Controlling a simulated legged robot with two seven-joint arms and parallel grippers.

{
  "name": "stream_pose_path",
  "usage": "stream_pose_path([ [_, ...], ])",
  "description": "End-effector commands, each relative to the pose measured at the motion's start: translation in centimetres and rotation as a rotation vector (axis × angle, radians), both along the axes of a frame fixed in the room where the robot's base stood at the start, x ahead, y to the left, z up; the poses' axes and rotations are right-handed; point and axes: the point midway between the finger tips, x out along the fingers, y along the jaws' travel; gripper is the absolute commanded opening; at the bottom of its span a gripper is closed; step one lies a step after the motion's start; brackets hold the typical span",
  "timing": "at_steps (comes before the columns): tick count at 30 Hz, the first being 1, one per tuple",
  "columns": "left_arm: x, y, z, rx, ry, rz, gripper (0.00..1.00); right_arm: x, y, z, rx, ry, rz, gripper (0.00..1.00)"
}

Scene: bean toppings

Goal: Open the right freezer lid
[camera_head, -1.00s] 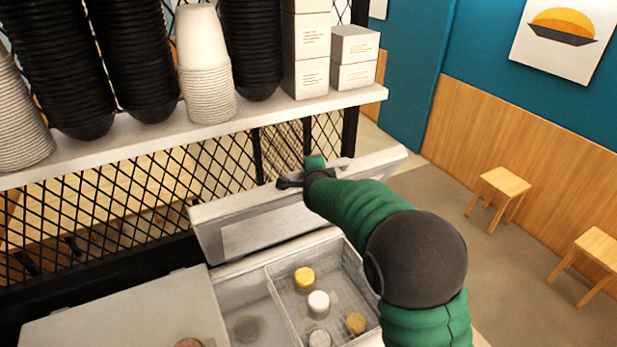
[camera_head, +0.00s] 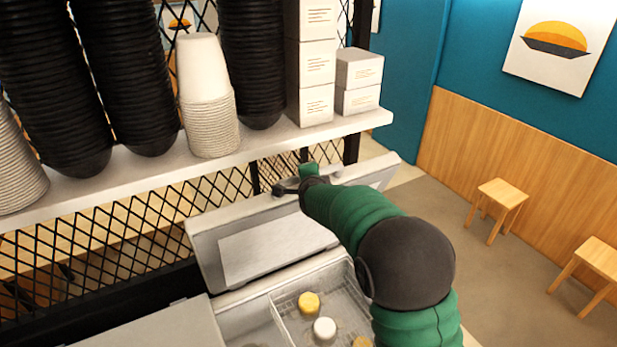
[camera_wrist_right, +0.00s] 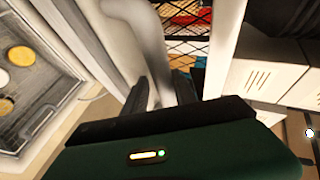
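The right freezer lid (camera_head: 207,248) is raised and tilted up at the back of the open compartment, with its inner panel facing me. Its pale handle (camera_head: 328,173) is at the top edge, and the curved bar also shows in the right wrist view (camera_wrist_right: 147,38). My right gripper (camera_head: 284,187) is at this handle. In the right wrist view its two dark fingers (camera_wrist_right: 163,92) lie on either side of the bar, which appears to fill the gap. My arm hides part of the lid. My left gripper is not in view.
A wire basket (camera_head: 283,320) with yellow and white-topped containers sits in the open freezer. A closed lid (camera_head: 150,330) lies to the left. A shelf (camera_head: 250,146) with bowls, cups and boxes hangs above, close behind the raised lid, along the black mesh (camera_head: 120,235).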

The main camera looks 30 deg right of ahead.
Motion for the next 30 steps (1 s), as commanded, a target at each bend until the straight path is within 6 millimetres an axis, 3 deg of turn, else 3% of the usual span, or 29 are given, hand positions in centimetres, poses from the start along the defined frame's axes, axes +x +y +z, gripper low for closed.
stream_pose_path([
  [9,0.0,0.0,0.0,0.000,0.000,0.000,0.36,-0.2,0.0,0.2,-0.001,-0.002,-0.002,0.43],
  [13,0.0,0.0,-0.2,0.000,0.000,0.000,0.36,-1.2,0.6,0.9,-0.001,-0.005,0.000,0.43],
  [24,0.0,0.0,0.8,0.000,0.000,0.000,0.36,-9.7,4.7,5.6,0.000,-0.007,0.001,0.43],
  [30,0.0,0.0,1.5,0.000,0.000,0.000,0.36,-12.7,6.2,7.1,-0.001,-0.005,0.000,0.43],
])
